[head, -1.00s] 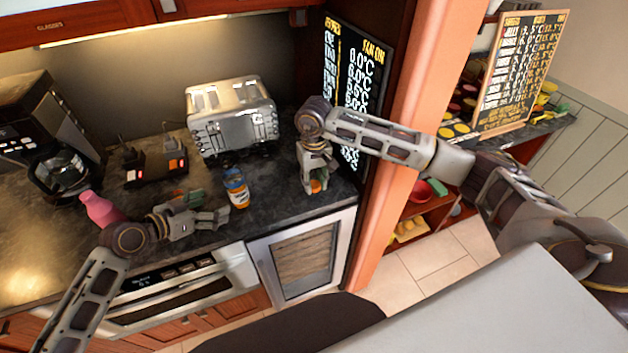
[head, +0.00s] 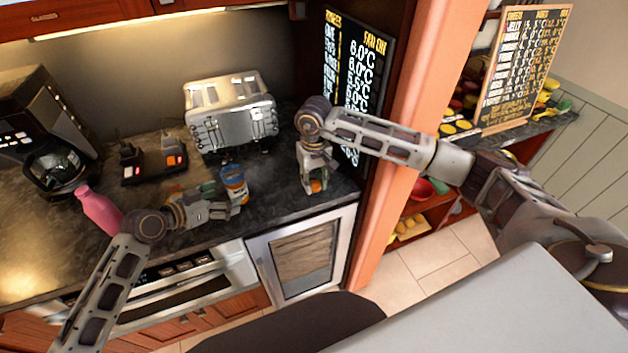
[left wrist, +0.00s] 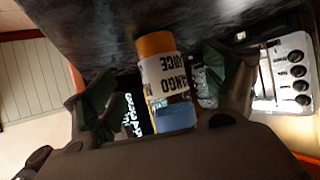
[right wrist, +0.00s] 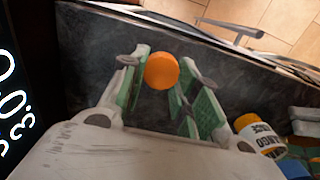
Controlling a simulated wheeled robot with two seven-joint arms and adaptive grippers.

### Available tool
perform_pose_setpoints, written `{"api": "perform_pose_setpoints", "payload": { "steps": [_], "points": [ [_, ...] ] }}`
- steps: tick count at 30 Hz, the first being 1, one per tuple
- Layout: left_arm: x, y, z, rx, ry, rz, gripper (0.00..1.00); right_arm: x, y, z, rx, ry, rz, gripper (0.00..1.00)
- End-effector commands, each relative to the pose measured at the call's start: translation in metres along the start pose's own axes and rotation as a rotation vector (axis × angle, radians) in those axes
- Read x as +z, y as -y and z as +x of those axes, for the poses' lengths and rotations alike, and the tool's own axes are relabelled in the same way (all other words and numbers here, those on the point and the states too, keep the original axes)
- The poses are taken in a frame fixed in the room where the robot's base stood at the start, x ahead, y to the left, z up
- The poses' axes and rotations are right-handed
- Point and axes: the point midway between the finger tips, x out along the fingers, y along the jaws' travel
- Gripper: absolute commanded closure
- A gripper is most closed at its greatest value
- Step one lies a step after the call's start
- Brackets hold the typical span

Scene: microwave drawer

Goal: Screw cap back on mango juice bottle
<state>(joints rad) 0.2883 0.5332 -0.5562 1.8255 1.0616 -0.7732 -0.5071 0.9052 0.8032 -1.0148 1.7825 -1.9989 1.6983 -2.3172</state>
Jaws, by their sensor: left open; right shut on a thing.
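The mango juice bottle (head: 233,184) stands upright on the counter, with an orange lower part, a white label and a blue top. My left gripper (head: 236,199) is open around it, seen from the wrist with a finger on each side of the bottle (left wrist: 165,88). The bottle also shows at the lower right of the right wrist view (right wrist: 258,136). My right gripper (head: 315,186) points down near the counter's right end, shut on the orange cap (right wrist: 162,70). The cap is apart from the bottle, to its right in the head view.
A toaster (head: 232,112) stands behind the bottle. A black device with lit buttons (head: 153,168), a coffee maker (head: 45,135) and a pink bottle (head: 98,210) are to the left. A menu board (head: 357,75) stands behind my right gripper. Counter between the grippers is clear.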

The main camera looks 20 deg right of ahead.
Motion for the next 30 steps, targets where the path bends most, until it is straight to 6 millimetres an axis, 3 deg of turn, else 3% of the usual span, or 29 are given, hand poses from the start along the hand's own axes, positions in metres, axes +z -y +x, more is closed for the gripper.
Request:
{"api": "perform_pose_setpoints", "payload": {
  "steps": [15,30],
  "points": [
    [0.001,0.0,0.044,0.0,-0.001,0.0,0.16,0.0,0.0,0.02,0.0,0.0,0.0,0.83],
    [0.0,0.0,0.05,0.0,0.0,0.0,0.16,0.0,0.0,0.022,0.0,0.0,0.0,0.83]
  ]
}}
